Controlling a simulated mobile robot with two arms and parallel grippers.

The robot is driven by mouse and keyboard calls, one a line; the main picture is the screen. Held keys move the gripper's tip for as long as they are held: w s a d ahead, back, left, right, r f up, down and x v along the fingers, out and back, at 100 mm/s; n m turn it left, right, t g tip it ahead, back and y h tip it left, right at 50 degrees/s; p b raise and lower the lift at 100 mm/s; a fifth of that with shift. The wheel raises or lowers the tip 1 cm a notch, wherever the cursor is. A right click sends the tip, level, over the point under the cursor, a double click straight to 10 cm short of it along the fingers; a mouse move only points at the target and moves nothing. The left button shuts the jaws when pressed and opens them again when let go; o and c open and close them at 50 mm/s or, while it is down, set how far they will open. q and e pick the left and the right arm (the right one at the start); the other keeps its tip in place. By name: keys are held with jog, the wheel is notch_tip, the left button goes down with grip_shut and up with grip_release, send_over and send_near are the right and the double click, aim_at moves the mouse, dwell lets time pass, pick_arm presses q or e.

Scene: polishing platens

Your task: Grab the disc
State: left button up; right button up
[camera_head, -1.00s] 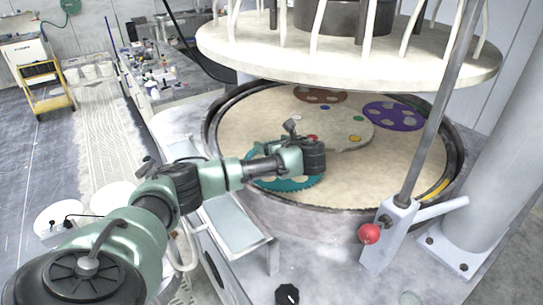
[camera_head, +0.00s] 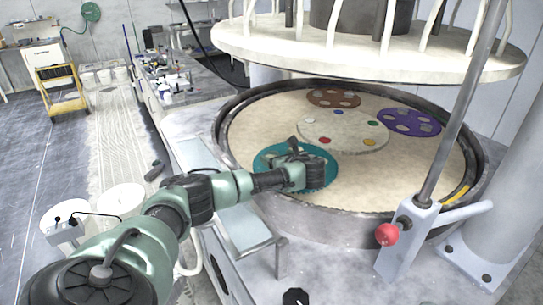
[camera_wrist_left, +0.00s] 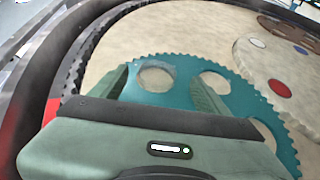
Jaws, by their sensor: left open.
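The teal toothed disc (camera_head: 264,160) lies flat on the beige round platen (camera_head: 375,190), at its near left part. It has round holes, and it also shows in the left wrist view (camera_wrist_left: 186,78). My left gripper (camera_head: 314,172) is over this disc and covers part of it in the head view. In the left wrist view the left gripper (camera_wrist_left: 162,88) is open, its two green fingers spread apart over the disc, with a hole showing between them. Whether the fingertips touch the disc I cannot tell. My right gripper is not in view.
A pale disc with coloured spots (camera_head: 343,131), a purple disc (camera_head: 410,122) and a brown disc (camera_head: 333,98) lie farther back on the platen. A dark raised rim (camera_head: 228,120) surrounds it. A large upper plate (camera_head: 370,57) hangs above. A red-knobbed lever (camera_head: 387,234) stands at front right.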

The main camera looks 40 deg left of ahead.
aim_at(272, 156)
pick_arm(q)
jog(key=x, duration=0.3)
jog(key=shift+s+a+f, duration=0.15)
jog(key=shift+a, duration=0.05)
jog(key=shift+f, duration=0.1)
jog(key=c, duration=1.6)
jog(key=shift+o, duration=0.2)
